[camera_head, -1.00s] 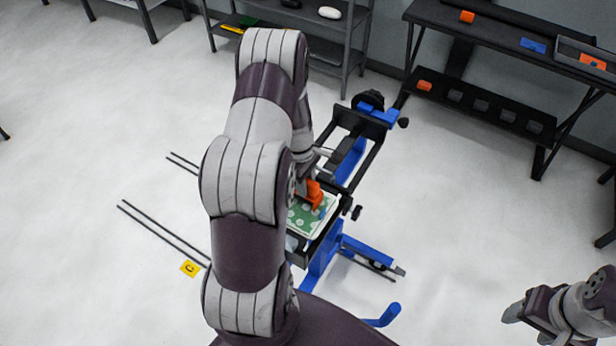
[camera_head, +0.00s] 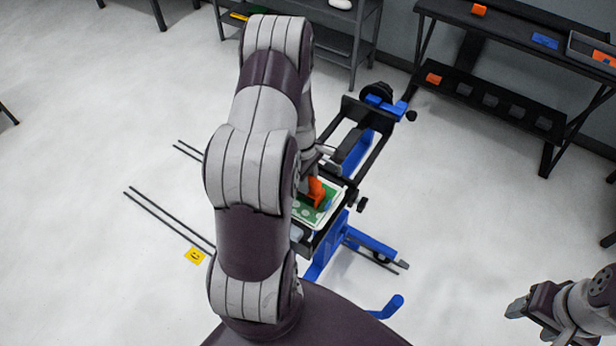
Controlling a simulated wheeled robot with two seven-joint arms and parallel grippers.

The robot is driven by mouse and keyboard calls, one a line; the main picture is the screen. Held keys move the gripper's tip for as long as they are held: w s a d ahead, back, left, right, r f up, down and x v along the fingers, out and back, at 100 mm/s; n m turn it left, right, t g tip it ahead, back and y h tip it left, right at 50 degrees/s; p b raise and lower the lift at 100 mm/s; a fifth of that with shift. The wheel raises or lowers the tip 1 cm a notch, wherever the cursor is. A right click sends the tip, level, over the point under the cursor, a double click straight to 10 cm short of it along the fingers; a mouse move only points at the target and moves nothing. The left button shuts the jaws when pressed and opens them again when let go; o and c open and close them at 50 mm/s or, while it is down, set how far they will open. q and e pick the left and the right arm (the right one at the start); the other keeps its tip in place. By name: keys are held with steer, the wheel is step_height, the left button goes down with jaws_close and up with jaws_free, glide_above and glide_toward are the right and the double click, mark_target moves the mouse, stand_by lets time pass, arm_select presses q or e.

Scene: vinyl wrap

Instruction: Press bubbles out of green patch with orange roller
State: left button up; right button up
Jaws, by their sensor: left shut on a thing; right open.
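The green patch (camera_head: 307,214), with pale round bubbles on it, lies on a white-edged panel held in the blue and black stand. The orange roller (camera_head: 316,190) is upright over the right part of the patch. My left gripper (camera_head: 312,172) is shut on the orange roller; my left arm hides most of its fingers and the left part of the patch. I cannot tell whether the roller touches the patch. My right gripper (camera_head: 517,307) is open and empty at the lower right, away from the stand.
The blue and black stand (camera_head: 352,160) has knobs on its right side and blue feet (camera_head: 372,243) on the floor. A dark shelf table (camera_head: 510,40) with orange and blue items stands at the back right. A grey rack (camera_head: 335,35) is at the back. The floor is mostly clear.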

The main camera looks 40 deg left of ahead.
arm_select(q)
steer(key=shift+s+d, duration=0.1)
steer(key=shift+s, duration=1)
steer(key=shift+s+d, duration=0.1)
steer(key=shift+s, duration=1)
steer(key=shift+s, duration=0.2)
step_height(320, 180, up, 7)
steer(key=p, duration=0.7)
